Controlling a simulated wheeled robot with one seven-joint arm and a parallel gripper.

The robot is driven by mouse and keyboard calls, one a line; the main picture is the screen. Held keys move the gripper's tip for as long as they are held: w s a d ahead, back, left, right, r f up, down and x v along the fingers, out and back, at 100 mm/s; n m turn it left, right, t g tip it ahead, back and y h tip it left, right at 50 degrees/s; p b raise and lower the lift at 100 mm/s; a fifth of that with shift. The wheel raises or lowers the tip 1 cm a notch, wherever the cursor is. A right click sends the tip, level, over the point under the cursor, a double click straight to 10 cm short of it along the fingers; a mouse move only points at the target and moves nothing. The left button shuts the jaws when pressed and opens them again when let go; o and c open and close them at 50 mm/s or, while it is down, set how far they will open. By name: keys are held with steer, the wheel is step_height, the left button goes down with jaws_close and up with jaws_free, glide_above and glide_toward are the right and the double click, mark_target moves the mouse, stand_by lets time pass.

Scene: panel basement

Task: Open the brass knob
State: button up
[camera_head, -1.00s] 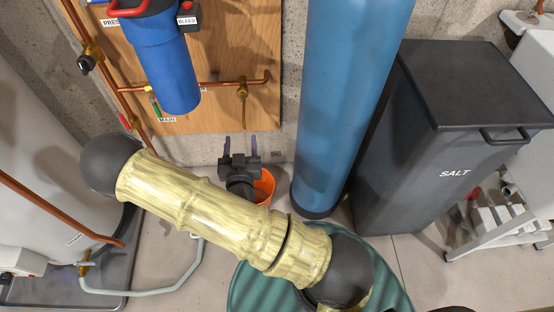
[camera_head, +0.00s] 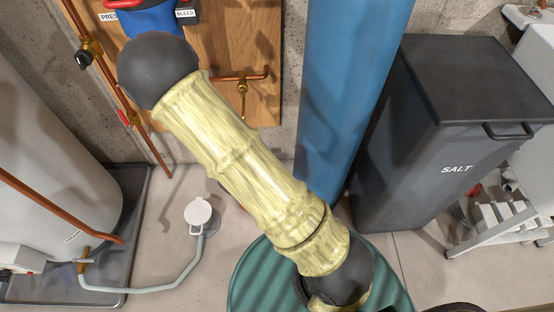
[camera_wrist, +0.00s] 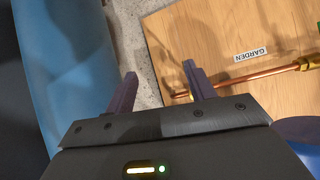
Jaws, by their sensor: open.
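A brass fitting (camera_head: 243,88) hangs from a copper pipe on the wooden panel in the head view. A brass fitting (camera_wrist: 304,63) also sits on the copper pipe at the right in the wrist view; I cannot tell whether it is the knob. My gripper (camera_wrist: 159,70) is open and empty in the wrist view, its two grey-purple fingers apart. The fittings are to the right of the fingers, and nothing is between them. In the head view my gripper is hidden behind my arm.
The wooden panel (camera_wrist: 220,30) carries an upside-down GARDEN label. A blue tank (camera_head: 345,110) stands right of the panel, with a black salt bin (camera_head: 425,150) beyond it. A blue filter housing (camera_wrist: 305,130) shows at the wrist view's lower right. A hose lies on the floor.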

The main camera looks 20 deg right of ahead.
steer(key=s+d+r+n+g+y+b, duration=0.2)
steer(key=s+r+n+g, duration=0.4)
steer(key=s+r, duration=0.4)
steer(key=s+d+g+y, duration=0.1)
steer(key=s+y, duration=0.1)
steer(key=s, duration=0.1)
steer(key=shift+s+d+r+y+b, duration=0.15)
steer(key=shift+d+r+y+b, duration=0.05)
steer(key=shift+y+b, duration=0.1)
stand_by(0.9)
stand_by(0.4)
